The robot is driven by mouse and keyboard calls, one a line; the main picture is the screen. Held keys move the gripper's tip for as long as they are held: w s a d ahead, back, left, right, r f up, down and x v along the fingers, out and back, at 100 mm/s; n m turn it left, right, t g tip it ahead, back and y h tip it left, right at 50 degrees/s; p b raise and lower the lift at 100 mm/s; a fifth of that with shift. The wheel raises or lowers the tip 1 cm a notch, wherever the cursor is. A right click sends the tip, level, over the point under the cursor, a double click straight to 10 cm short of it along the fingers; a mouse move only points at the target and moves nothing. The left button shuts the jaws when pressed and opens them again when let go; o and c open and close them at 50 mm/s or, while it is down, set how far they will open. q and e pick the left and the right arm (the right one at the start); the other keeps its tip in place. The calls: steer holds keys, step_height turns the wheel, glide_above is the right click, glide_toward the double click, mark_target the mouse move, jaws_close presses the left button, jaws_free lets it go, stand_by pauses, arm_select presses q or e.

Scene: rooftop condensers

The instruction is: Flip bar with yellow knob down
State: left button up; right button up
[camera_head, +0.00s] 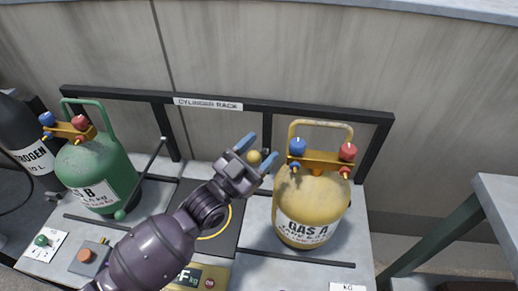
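The yellow knob (254,157) shows as a small ball just left of the yellow GAS A cylinder. Its bar is hidden behind my gripper. My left gripper (257,152) reaches in from the lower left, with its two blue-tipped fingers spread apart. The knob appears between the fingertips, and I cannot tell whether they touch it. My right gripper is not in view.
The yellow cylinder (312,205) stands close to the right of my gripper. A black rack rail (300,109) runs behind. A scale (205,277) is in front.

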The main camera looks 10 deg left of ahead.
arm_select(q)
steer(key=v, duration=1.1)
steer(key=shift+w, duration=0.1)
